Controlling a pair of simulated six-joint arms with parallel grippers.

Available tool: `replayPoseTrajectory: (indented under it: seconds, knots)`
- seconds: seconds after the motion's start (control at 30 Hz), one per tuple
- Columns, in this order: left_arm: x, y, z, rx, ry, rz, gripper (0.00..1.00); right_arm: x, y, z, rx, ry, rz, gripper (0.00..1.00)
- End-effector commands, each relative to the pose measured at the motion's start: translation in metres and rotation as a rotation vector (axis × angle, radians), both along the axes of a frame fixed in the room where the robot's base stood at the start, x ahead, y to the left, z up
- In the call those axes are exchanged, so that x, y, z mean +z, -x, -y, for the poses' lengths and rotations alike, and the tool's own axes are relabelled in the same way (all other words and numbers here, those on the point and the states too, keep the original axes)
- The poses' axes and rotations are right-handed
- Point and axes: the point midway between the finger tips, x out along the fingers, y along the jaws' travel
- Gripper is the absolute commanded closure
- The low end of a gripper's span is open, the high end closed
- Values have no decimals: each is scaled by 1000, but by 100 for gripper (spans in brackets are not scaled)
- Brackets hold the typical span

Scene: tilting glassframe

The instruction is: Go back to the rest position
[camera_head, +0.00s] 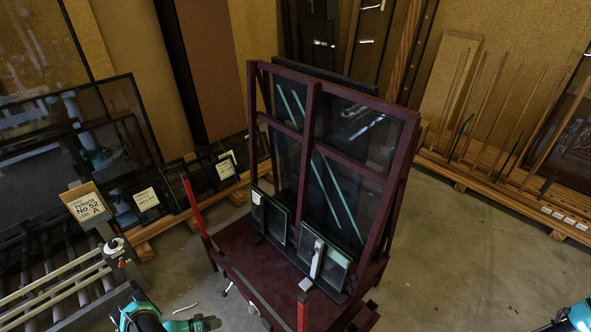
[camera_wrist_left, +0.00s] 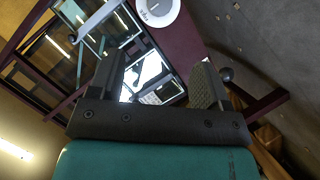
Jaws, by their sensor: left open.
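My left gripper (camera_head: 207,323) is at the bottom edge of the head view, left of the dark red glass frame rack (camera_head: 313,105). In the left wrist view its two dark fingers (camera_wrist_left: 158,78) stand apart, with nothing held between them. My right arm shows only as a teal and black part at the bottom right corner of the head view; its jaws cannot be made out. The rack stands upright on a dark red base and holds glass panes, with two small panes (camera_head: 270,217) (camera_head: 324,259) at its lower front.
A roller conveyor (camera_head: 62,290) with a sign (camera_head: 86,205) lies at the left. Dark framed panes (camera_head: 80,140) lean on the wall behind it. A wooden rack with upright rods (camera_head: 490,180) stands at the right. Grey floor (camera_head: 450,265) is clear right of the red rack.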

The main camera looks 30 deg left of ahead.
Motion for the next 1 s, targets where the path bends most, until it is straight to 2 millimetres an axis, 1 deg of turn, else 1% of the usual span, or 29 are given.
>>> replayPoseTrajectory:
  seconds: [0.8,1.0]
  knots:
    - [-42,-99,59,-4,1,0,29,0,0,0,0,0,0,57]
    - [-50,-117,70,-3,1,0,29,0,0,0,0,0,0,57]
